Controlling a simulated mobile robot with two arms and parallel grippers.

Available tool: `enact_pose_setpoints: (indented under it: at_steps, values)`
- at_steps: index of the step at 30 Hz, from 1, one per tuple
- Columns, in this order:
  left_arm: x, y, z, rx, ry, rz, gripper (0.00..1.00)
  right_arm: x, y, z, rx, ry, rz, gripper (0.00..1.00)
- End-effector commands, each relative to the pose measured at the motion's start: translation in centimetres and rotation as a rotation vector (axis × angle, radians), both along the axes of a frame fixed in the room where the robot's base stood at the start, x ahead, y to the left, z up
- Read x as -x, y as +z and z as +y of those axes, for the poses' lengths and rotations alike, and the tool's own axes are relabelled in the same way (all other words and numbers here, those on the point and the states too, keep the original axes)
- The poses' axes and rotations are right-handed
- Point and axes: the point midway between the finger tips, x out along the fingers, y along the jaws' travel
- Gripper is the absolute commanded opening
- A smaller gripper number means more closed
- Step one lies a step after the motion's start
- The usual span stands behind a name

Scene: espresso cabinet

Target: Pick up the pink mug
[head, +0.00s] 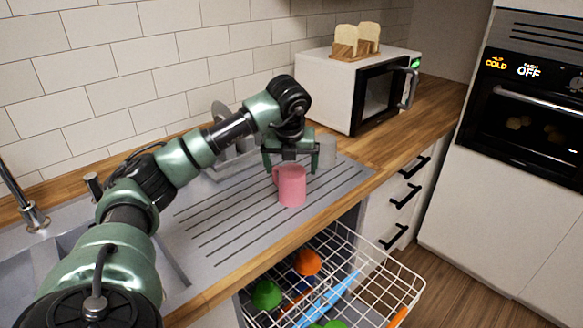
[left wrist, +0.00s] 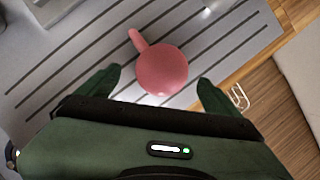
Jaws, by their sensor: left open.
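The pink mug (head: 291,188) stands upright on the grey ribbed drainboard (head: 215,232), near the counter's front edge. In the left wrist view the mug (left wrist: 162,70) is seen from above, its handle pointing up and left. My left gripper (head: 291,170) is open above and just behind the mug in the head view. In the left wrist view the two green fingers (left wrist: 160,85) are spread on either side of the mug's lower part and do not visibly touch it. My right gripper is not in view.
A white microwave (head: 338,88) with toast on a board (head: 352,57) stands at the back right. Behind my gripper are plates (head: 222,112) and a grey cup (head: 326,150). An open white wire rack (head: 375,262) with colourful items sits below the counter. A faucet (head: 30,215) is at left.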

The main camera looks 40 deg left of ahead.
Motion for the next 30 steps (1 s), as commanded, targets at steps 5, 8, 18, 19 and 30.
enact_pose_setpoints:
  at_steps: [5, 8, 18, 19, 30]
  values:
    - [-0.3, -1.2, 0.8, -0.009, 0.012, 0.007, 0.94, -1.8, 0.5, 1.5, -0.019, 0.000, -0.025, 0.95]
    - [-0.7, -2.2, 1.0, -0.008, 0.012, 0.007, 0.94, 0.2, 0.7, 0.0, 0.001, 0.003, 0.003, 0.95]
    - [-2.7, -6.2, 2.1, -0.007, 0.008, 0.007, 0.94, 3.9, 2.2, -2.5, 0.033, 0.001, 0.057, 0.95]
    - [-2.8, -6.4, 2.1, -0.007, 0.008, 0.006, 0.94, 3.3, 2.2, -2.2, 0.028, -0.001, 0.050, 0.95]
    - [-2.9, -6.7, 2.2, -0.006, 0.007, 0.004, 0.66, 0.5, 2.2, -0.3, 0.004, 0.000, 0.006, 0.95]
